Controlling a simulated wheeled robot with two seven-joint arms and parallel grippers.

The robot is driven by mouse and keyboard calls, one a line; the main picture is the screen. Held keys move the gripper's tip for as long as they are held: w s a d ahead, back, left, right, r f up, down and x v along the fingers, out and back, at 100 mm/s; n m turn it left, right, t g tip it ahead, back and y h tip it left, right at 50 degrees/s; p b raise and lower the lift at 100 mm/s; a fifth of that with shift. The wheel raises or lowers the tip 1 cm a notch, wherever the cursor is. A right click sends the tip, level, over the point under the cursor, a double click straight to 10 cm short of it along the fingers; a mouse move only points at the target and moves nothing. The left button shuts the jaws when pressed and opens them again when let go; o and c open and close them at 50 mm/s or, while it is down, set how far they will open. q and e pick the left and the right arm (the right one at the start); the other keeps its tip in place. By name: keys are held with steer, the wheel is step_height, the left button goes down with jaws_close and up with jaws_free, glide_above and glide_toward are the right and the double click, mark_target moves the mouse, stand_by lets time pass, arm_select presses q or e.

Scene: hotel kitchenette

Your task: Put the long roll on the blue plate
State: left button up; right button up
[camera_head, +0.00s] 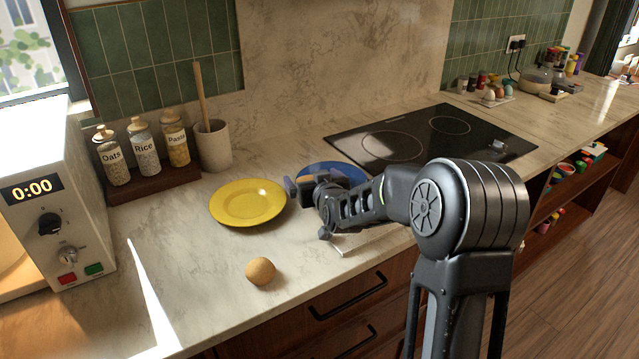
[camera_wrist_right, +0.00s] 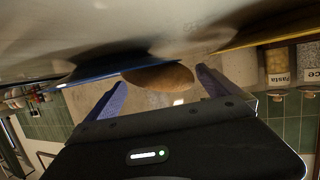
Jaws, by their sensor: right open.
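The blue plate (camera_head: 345,170) lies on the counter in front of the cooktop, partly covered by my right gripper. My right gripper (camera_head: 299,190) is open, low over the plate's left side. In the right wrist view, a brown long roll (camera_wrist_right: 158,76) shows beyond and between the open fingers (camera_wrist_right: 160,88), beside the blue plate's rim (camera_wrist_right: 85,73). I cannot tell whether it rests on the plate, and no grip on it shows. My left gripper is not in view.
A yellow plate (camera_head: 248,203) lies left of the blue one. A round bun (camera_head: 260,271) sits near the counter's front edge. A pale board (camera_head: 368,241) is under my right arm. Jars (camera_head: 145,150), a utensil crock (camera_head: 214,147) and a microwave (camera_head: 50,190) stand left.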

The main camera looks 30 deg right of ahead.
steer(key=v, duration=0.7)
steer(key=r+v, duration=0.1)
steer(key=v, duration=0.3)
steer(key=shift+s+r+p, duration=0.1)
steer(key=shift+p, duration=0.25)
steer(key=shift+s+a, duration=0.15)
steer(key=shift+s, duration=0.2)
